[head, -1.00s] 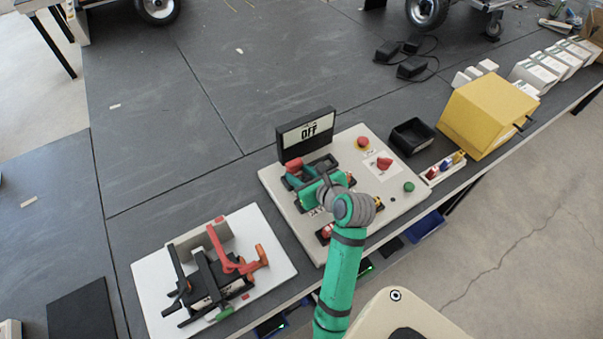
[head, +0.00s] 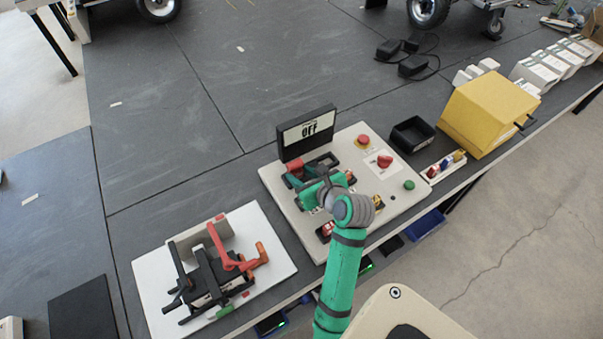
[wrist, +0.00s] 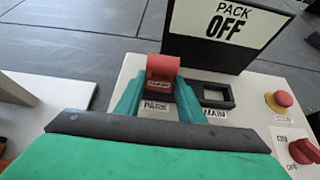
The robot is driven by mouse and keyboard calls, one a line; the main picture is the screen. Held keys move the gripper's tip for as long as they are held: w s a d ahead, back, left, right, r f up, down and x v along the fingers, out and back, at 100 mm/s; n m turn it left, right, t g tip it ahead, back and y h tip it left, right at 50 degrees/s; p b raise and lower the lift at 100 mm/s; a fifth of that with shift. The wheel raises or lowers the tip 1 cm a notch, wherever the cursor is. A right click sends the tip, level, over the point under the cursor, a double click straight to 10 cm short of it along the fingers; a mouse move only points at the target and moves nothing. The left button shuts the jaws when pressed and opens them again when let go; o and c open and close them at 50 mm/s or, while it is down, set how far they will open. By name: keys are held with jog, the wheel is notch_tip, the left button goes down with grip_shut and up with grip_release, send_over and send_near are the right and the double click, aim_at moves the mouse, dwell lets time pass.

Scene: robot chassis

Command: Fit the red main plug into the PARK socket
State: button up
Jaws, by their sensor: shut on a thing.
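The red main plug (wrist: 162,70) stands between the two green fingers of my gripper (wrist: 158,95) in the wrist view. The fingers are shut on its sides. The plug is at the PARK socket, right behind the PARK label (wrist: 155,107); I cannot tell how deep it sits. The MAIN socket (wrist: 214,96), to its right, is empty, with a dark frame. In the head view, the red plug (head: 295,167) shows at the far left part of the pale panel (head: 283,196), and my gripper (head: 307,185) partly hides the sockets.
A display (head: 307,132) reading OFF stands behind the sockets. A red knob (head: 384,161), a red button (head: 364,140) and a green button (head: 409,185) are on the panel's right. A white board (head: 267,222) with a clamp-like device lies left. A black bin (head: 411,135) stands right.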

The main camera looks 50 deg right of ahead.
jog(key=shift+w+f, duration=0.15)
jog(key=shift+f, duration=0.75)
jog(key=o, duration=1)
jog(key=shift+o, duration=1.1)
jog(key=shift+s+d, duration=0.1)
jog(key=shift+s, duration=0.1)
jog(key=v, duration=0.9)
jog(key=shift+a+r, duration=0.1)
jog(key=shift+a, duration=0.2)
jog(key=shift+s+a+r, duration=0.25)
jog(key=shift+s+r, duration=0.1)
jog(key=shift+s, duration=0.2)
